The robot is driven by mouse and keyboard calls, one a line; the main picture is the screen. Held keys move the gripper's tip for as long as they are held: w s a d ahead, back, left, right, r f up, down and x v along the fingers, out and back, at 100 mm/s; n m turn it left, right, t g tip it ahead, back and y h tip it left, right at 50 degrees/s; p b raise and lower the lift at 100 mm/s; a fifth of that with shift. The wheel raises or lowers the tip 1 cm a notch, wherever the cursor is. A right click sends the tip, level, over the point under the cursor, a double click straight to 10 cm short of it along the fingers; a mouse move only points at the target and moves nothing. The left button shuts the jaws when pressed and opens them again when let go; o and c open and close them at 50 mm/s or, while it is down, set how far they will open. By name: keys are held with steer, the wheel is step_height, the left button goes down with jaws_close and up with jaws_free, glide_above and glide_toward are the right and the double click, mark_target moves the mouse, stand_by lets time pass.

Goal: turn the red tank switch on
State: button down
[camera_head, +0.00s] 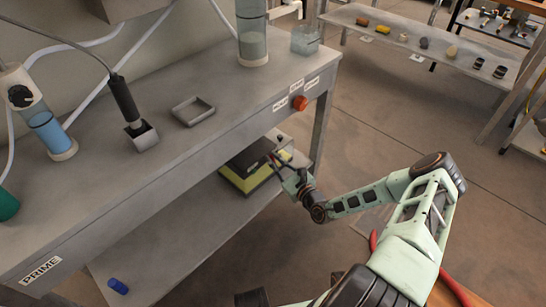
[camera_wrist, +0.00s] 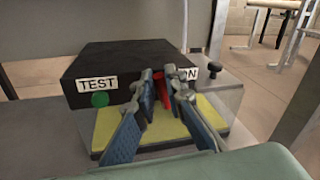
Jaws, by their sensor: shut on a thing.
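A black box (camera_head: 247,160) with a yellow lower part sits on the shelf under the workbench. In the wrist view the box (camera_wrist: 130,58) has a TEST label (camera_wrist: 97,84), a green button (camera_wrist: 100,99) and a partly covered ON label (camera_wrist: 189,74). The red switch (camera_wrist: 162,95) is on the box front, left of the ON label, and shows between my fingers. My gripper (camera_wrist: 162,84) is shut on it, and the fingers hide part of it. In the head view my gripper (camera_head: 277,161) is at the right side of the box.
The workbench (camera_head: 222,115) overhangs the box; an orange-red knob (camera_head: 299,103) is on its front edge. A black knob (camera_wrist: 215,69) stands right of the ON label. A blue cap (camera_head: 118,286) lies on the shelf. The floor to the right is mostly clear.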

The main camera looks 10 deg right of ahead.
steer(key=shift+w+d+m+g+y+p, duration=0.1)
steer(key=shift+w+d+m+g+p, duration=0.25)
steer(key=shift+m, duration=0.8)
steer(key=shift+w+d+m+g+y+p, duration=0.1)
steer(key=shift+d+m+g+p, duration=0.3)
steer(key=shift+m, duration=0.7)
steer(key=shift+w+d+m+g+y+p, duration=0.1)
steer(key=shift+w+d+m+g+p, duration=0.3)
steer(key=shift+m, duration=0.75)
steer(key=shift+s+a, duration=0.15)
steer(key=shift+f, duration=0.1)
steer(key=c, duration=2.2)
jaws_free()
steer(key=shift+c, duration=0.2)
steer(key=shift+s, duration=0.1)
steer(key=v, duration=1.2)
steer(key=shift+f, duration=0.1)
